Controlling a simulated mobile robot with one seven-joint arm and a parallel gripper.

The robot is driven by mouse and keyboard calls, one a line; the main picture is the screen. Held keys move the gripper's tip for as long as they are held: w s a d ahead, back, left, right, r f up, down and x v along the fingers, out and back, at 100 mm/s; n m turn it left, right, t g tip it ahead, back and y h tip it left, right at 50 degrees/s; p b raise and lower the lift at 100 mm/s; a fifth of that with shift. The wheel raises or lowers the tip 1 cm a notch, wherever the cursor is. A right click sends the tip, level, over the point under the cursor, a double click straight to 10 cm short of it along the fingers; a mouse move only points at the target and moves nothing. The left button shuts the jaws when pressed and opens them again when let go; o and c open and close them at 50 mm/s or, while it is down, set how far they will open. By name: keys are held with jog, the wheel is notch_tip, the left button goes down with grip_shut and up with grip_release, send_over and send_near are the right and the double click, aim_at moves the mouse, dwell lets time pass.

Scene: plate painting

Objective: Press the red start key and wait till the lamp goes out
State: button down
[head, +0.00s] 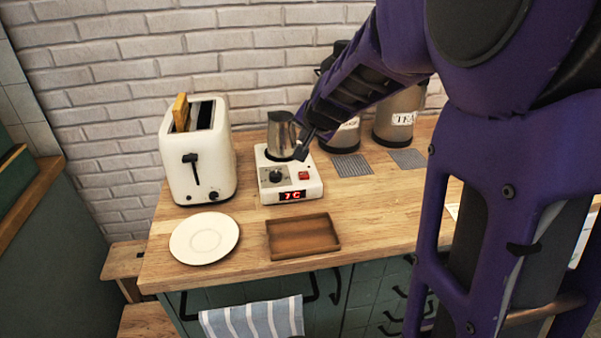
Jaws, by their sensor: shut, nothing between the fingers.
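The red start key (304,175) is on the sloped front of a small white hot plate (264,187) on the wooden counter. Below it a display (292,196) glows red and seems to read "7C". I cannot make out a separate lamp. A metal jug (281,134) stands upright on the hot plate. My gripper (300,153) is shut and empty, pointing down beside the jug's right side. It appears above and behind the red key, apart from it. Whether it touches the jug is unclear.
A black knob (275,176) sits left of the key. A white toaster (202,152) with bread stands to the left. A white plate (204,238) and an empty wooden tray (303,237) lie in front. Canisters (397,118) stand behind my arm.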

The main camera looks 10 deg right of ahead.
aim_at(304, 176)
notch_tip(304, 176, down, 7)
jog(key=b, duration=0.6)
jog(key=shift+f, duration=0.15)
jog(key=shift+f, duration=0.15)
dwell(1.4)
jog(key=shift+f+b, duration=0.3)
jog(key=shift+b, duration=0.15)
jog(key=shift+f, duration=0.45)
dwell(0.7)
jog(key=shift+r, duration=0.15)
jog(key=shift+r+p, duration=0.8)
jog(key=shift+p, duration=0.05)
notch_tip(304, 176, up, 5)
jog(key=p, duration=0.4)
dwell(0.5)
